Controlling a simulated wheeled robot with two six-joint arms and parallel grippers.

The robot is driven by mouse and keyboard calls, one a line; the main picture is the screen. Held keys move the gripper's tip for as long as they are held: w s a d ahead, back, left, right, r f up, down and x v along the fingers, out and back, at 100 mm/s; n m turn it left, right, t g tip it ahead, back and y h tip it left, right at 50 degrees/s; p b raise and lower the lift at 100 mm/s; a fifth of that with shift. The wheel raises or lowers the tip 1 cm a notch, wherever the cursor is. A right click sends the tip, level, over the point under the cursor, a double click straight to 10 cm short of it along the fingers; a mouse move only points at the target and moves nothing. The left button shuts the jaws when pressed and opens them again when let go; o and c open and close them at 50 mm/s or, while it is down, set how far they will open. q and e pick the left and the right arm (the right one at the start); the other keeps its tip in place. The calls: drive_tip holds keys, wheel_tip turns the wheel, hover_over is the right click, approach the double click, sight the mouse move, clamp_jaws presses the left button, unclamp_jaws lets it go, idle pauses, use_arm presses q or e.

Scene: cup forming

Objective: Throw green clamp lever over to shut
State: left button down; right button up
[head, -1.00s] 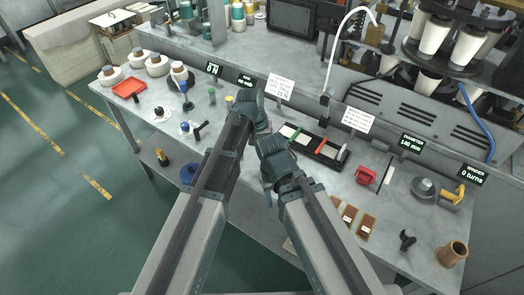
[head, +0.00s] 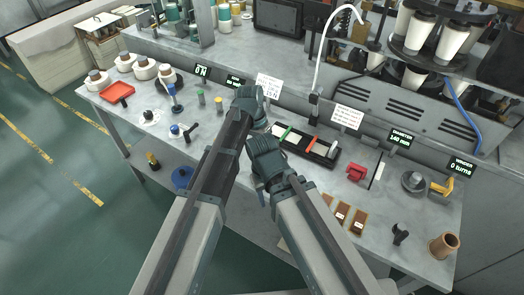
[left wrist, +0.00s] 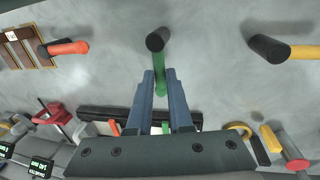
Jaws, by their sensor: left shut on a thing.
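The green clamp lever (left wrist: 160,85) shows in the left wrist view as a green bar with a black round end pointing toward the camera. The two blue fingers of my left gripper (left wrist: 161,82) stand on either side of the green bar, shut on it, and the black end sticks out past the fingertips. In the head view my left gripper (head: 248,104) is over the middle of the bench, and I cannot pick out the lever there. My right gripper (head: 267,160) is close beside it, in front of the black tray; its fingers are hidden by its own body.
In the left wrist view an orange lever (left wrist: 68,47) lies to the left and a yellow lever (left wrist: 303,53) to the right, both black-ended. The head view shows a black tray (head: 322,160), a red clamp (head: 356,172), brown cards (head: 341,213) and a brown cup (head: 444,245).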

idle(0.4)
use_arm(q)
drive_tip(key=c, duration=0.8)
unclamp_jaws()
drive_tip(key=shift+c, duration=0.2)
drive_tip(key=shift+r, duration=0.1)
wheel_tip(320, 180, up, 13)
drive_tip(key=w+a+p, duration=0.1)
drive_tip(key=a+p, duration=0.1)
drive_tip(key=p, duration=1.1)
drive_tip(key=shift+w+r+p, duration=0.15)
drive_tip(key=shift+w+p, duration=0.15)
drive_tip(key=s+a+f+n+y+b, duration=0.1)
drive_tip(key=s+a, duration=0.2)
drive_tip(key=s, duration=0.3)
drive_tip(key=s+a+f+n+y+b, duration=0.1)
drive_tip(key=s+a+f+b, duration=0.1)
drive_tip(key=s, duration=0.5)
drive_tip(key=s+a+f+n+t+y+b, duration=0.1)
drive_tip(key=s+a+f+b, duration=0.1)
drive_tip(key=s+a, duration=0.2)
drive_tip(key=shift+s+a+f, duration=0.15)
drive_tip(key=shift+s+f, duration=0.05)
drive_tip(key=shift+s, duration=1.05)
